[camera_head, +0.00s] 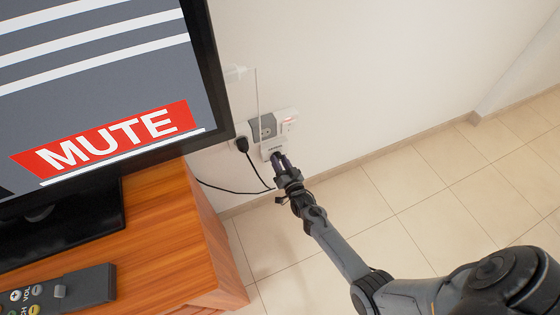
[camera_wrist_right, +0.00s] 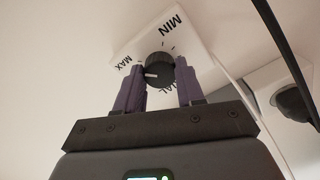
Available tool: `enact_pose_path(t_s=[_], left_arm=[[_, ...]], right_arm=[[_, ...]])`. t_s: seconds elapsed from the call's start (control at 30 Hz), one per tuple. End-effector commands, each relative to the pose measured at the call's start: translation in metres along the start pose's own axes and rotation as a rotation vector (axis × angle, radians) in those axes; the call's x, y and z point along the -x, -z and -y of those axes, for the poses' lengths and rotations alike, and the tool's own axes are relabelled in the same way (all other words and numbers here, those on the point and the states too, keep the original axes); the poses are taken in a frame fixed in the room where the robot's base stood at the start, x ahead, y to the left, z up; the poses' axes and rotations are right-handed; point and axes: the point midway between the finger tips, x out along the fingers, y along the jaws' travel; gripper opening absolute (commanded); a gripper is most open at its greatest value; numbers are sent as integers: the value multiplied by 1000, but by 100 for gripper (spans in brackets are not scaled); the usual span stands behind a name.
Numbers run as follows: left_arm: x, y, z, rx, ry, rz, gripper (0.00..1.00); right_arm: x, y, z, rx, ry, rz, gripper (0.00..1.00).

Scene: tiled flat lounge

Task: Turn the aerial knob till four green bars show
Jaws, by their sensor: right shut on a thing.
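The aerial knob (camera_wrist_right: 158,70) is dark and round with a pale mark. It sits on a white wall plate (camera_wrist_right: 145,40) printed MIN and MAX, with lettering ending in "IAL" partly hidden. My right gripper (camera_wrist_right: 160,76) is shut on the knob, one purple finger on each side of it. In the head view my right gripper (camera_head: 281,158) reaches the plate (camera_head: 267,149) low on the wall. The television screen (camera_head: 95,80) is cut off by the frame; its visible part shows white stripes and a red MUTE banner. My left gripper is not in view.
Wall sockets with a black plug (camera_head: 242,144) and a cable (camera_head: 225,189) are beside the plate. A wooden cabinet (camera_head: 185,245) bears the television and a dark remote (camera_head: 70,292). The tiled floor (camera_head: 400,200) to the right is clear apart from my arm.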

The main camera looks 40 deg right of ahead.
Motion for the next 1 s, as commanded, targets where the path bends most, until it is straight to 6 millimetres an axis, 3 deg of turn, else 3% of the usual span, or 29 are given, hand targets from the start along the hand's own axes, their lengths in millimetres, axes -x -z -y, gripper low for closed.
enact_pose_path(t_s=[0.37,0.4,0.53,0.87,1.0], left_arm=[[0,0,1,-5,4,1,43],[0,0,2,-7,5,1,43],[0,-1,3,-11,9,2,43],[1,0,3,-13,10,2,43],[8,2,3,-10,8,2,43]], right_arm=[[0,0,0,-8,0,0,7],[0,0,0,-7,0,0,42],[0,0,0,-7,0,0,62],[2,0,0,-6,0,0,63],[12,1,1,-6,-1,2,63]])
